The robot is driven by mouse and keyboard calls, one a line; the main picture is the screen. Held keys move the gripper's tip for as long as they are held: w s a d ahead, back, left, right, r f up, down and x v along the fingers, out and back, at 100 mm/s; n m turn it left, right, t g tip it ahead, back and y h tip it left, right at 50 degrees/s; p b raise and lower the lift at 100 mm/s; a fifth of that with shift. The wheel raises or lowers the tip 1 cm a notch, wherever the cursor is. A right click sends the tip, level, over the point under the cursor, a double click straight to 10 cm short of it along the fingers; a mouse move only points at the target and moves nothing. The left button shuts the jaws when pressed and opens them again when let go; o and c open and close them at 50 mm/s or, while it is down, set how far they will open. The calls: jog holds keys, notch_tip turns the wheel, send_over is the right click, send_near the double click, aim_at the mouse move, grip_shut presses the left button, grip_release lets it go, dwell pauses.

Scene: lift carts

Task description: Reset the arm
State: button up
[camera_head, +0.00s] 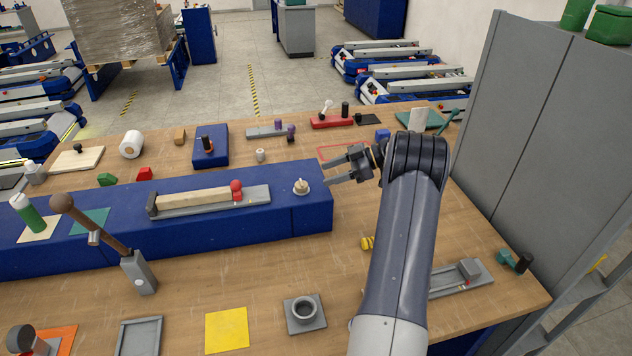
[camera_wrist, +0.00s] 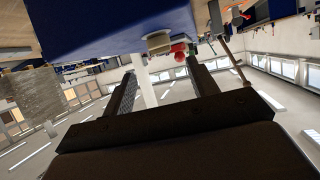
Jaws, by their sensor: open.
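My arm (camera_head: 405,230) rises from the bottom of the head view over the right part of the wooden workbench. My gripper (camera_head: 330,172) is at its end, pointing left toward the right end of the long blue block (camera_head: 310,212). The jaws are open and nothing shows between them. In the wrist view my gripper (camera_wrist: 160,80) also shows open, with both fingers apart. A small cream round knob (camera_head: 301,187) sits on the blue block just left of the fingertips. From the head view I cannot tell how high the gripper is above the bench.
A brown-handled lever (camera_head: 110,240), a yellow square (camera_head: 227,329) and a grey socket with a round hole (camera_head: 305,313) are on the near side. A clamp with a red knob (camera_head: 237,189) lies on the blue block. A tall grey cabinet (camera_head: 540,130) stands at the right.

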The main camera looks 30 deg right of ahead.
aim_at(304, 181)
jog(key=shift+s+d+r, duration=0.3)
jog(key=shift+d, duration=0.3)
jog(key=p+x, duration=0.3)
jog(key=x, duration=0.7)
jog(key=shift+a, duration=0.15)
jog(key=shift+w+a+f, duration=0.15)
jog(key=shift+a+f, duration=0.1)
jog(key=shift+m+t+h, duration=0.4)
jog(key=shift+m+t, duration=0.2)
jog(key=shift+m, duration=0.1)
jog(key=shift+d, duration=0.1)
